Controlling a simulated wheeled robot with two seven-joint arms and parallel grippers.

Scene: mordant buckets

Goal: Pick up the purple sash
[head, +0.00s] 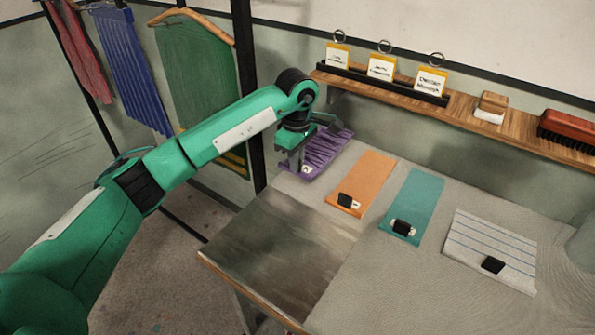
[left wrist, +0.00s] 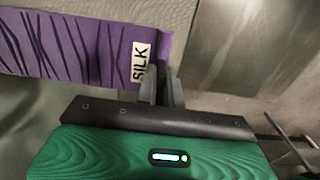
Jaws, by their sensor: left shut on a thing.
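The purple sash (head: 328,148) with dark streaks lies at the far left end of the pale table. Its near end carries a white label, which reads SILK in the left wrist view, where the purple sash (left wrist: 70,45) stretches to the left. My left gripper (head: 296,166) is shut on the near end of the sash, beside the label. The fingers (left wrist: 162,85) also show there in the left wrist view. The gripper hides part of the sash, and the exact grip is partly hidden. My right gripper is out of view.
An orange sash (head: 368,178), a teal sash (head: 418,195) and a white striped cloth (head: 500,240) lie to the right, each with a black block. A metal plate (head: 270,255) covers the near left. A wooden shelf (head: 460,115) runs behind. A dark post (head: 243,60) stands left.

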